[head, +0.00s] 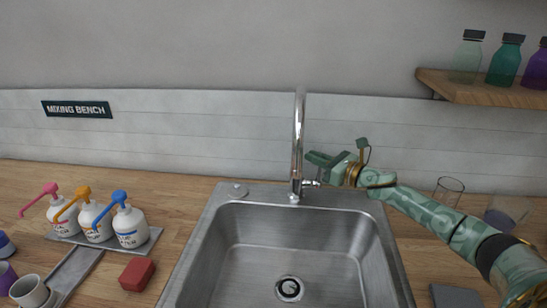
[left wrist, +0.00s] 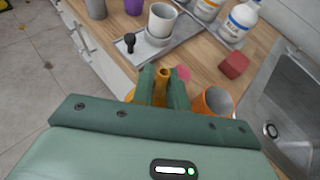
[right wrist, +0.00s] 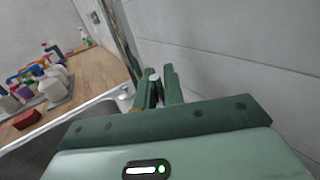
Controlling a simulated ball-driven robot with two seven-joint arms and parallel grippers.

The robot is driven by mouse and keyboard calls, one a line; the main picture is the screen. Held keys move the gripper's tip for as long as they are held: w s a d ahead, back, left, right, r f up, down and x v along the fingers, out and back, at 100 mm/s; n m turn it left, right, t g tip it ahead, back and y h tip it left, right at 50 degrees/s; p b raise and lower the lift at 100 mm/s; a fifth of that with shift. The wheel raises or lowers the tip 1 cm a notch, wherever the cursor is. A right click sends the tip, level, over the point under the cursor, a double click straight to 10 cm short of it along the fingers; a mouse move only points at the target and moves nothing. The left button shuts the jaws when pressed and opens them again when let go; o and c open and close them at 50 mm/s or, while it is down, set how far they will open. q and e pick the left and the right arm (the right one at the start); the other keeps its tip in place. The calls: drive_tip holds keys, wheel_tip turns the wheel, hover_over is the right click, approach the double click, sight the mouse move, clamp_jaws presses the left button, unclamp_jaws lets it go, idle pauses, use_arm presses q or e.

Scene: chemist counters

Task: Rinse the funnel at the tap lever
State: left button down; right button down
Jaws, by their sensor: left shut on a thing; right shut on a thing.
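An amber-yellow funnel (left wrist: 162,74) is between the fingers of my left gripper (left wrist: 161,88), its narrow end up; the fingers and palm hide much of it. The left gripper is shut on it near the counter's front edge and is outside the head view. The chrome tap (head: 298,145) stands upright behind the steel sink (head: 285,245). My right gripper (head: 318,166) is shut at the tap's right side, on the tap lever (head: 311,183). In the right wrist view, the lever's pale end (right wrist: 152,75) shows between the fingers. I see no water stream.
Several pump bottles (head: 130,227) stand on a tray left of the sink. An orange cup (left wrist: 215,101) is beside my left gripper. A glass beaker (head: 448,190) stands behind my right arm. The sink is empty.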

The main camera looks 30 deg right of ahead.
drive_tip(key=shift+s+a+f+n+b, duration=0.15)
drive_tip(key=shift+a+f+n+b, duration=0.05)
drive_tip(key=shift+f+n+b, duration=0.15)
drive_tip(key=shift+s+r+t, duration=0.1)
drive_tip(key=shift+r+t, duration=0.05)
drive_tip(key=shift+t, duration=0.15)
drive_tip(key=shift+r, duration=0.2)
use_arm(q)
drive_tip(key=shift+f, duration=0.95)
use_arm(e)
drive_tip(key=c, duration=1.8)
unclamp_jaws()
drive_tip(key=shift+s, duration=0.15)
